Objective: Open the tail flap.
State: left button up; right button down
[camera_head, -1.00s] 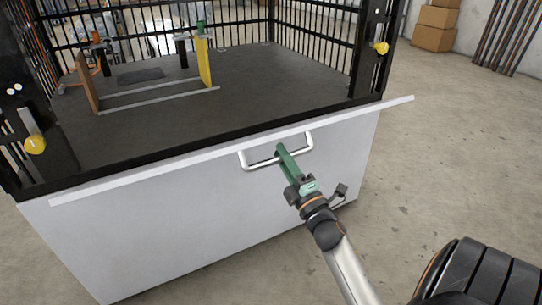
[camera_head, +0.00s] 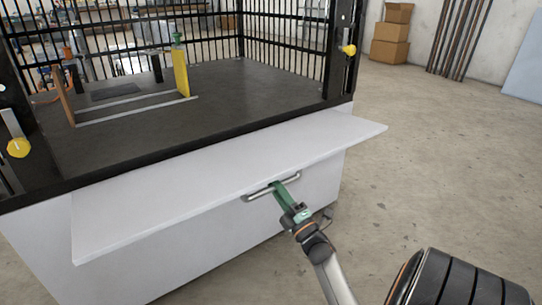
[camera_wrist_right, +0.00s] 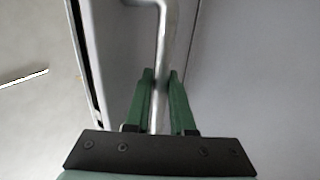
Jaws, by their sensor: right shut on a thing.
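The white tail flap (camera_head: 215,175) is tipped outward from the rear of the black cage, and its broad upper face shows in the head view. It is partly open. A metal bar handle (camera_head: 259,193) is on its outer side, just below its outer edge. My right gripper (camera_head: 277,185) has its green fingers around the handle and is shut on it. In the right wrist view, the gripper (camera_wrist_right: 160,75) has the handle bar (camera_wrist_right: 168,40) running between its two fingers. The flap's hinge is not visible. My left gripper is not in view.
Yellow-knobbed latches (camera_head: 348,50) (camera_head: 18,148) are on both rear posts. The dark cage floor (camera_head: 200,125) holds a frame with a yellow plate (camera_head: 181,73). Cardboard boxes (camera_head: 390,33) stand far back. The concrete floor at right (camera_head: 430,170) is clear.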

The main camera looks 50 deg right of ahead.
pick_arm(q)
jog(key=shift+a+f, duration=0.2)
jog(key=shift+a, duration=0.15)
pick_arm(e)
jog(key=shift+w+f, duration=0.1)
jog(key=shift+f, duration=0.15)
jog(key=shift+t, duration=0.3)
jog(key=c, duration=0.8)
grip_release()
jog(key=shift+o, duration=0.2)
